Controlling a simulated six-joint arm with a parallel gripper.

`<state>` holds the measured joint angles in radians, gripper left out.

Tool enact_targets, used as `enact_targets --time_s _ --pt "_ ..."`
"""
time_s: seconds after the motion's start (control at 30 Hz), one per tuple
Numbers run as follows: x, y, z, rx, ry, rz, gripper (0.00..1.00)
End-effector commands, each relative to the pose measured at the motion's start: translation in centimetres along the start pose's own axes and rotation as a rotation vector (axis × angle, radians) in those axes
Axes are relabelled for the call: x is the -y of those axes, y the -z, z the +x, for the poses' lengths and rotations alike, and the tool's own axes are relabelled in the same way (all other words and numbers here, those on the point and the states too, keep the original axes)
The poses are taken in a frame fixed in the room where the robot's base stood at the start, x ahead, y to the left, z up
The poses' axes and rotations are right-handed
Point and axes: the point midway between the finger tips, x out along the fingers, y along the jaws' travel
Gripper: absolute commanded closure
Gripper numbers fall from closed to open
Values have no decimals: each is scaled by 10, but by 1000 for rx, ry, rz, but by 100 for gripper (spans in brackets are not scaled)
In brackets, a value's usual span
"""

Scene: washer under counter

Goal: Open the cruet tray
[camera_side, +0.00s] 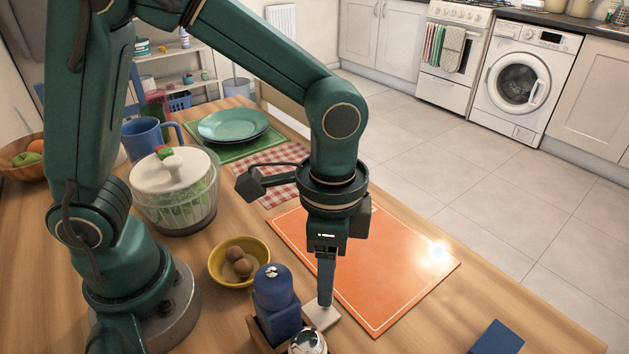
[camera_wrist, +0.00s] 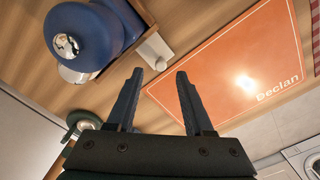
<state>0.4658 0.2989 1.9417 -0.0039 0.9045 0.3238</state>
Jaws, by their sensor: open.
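The cruet tray (camera_side: 255,338) is a brown wooden holder at the bottom of the side view, partly cut off. It holds a dark blue mill (camera_side: 274,292) and a shiny silver-topped piece (camera_side: 307,341). A pale flat tab (camera_side: 322,317) sticks out at its right side; the tab also shows in the wrist view (camera_wrist: 154,51), beside the tray's wooden edge (camera_wrist: 128,48). My gripper (camera_side: 326,298) points down over the tab. In the wrist view my gripper (camera_wrist: 158,76) has its two fingers apart with nothing between them. Whether a finger touches the tab, I cannot tell.
An orange placemat (camera_side: 375,270) lies right of the tray, marked "Declan" in the wrist view. A yellow bowl (camera_side: 227,268) with brown round items and a salad spinner (camera_side: 172,205) stand to the left. A blue block (camera_side: 497,338) lies near the front edge.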

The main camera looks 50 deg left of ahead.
Motion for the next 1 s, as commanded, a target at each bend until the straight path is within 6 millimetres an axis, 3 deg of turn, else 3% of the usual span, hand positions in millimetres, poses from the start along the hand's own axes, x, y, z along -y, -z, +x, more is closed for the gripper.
enact_targets --time_s 0.3,0.6,0.63,0.77,1.0 --pt "1 0 37 1 2 -2 48" --pt "1 0 40 -2 4 -2 48" --pt "1 0 40 -2 4 -2 52" --pt "1 0 40 -2 4 -2 100" --pt "1 0 40 -3 4 -2 100"
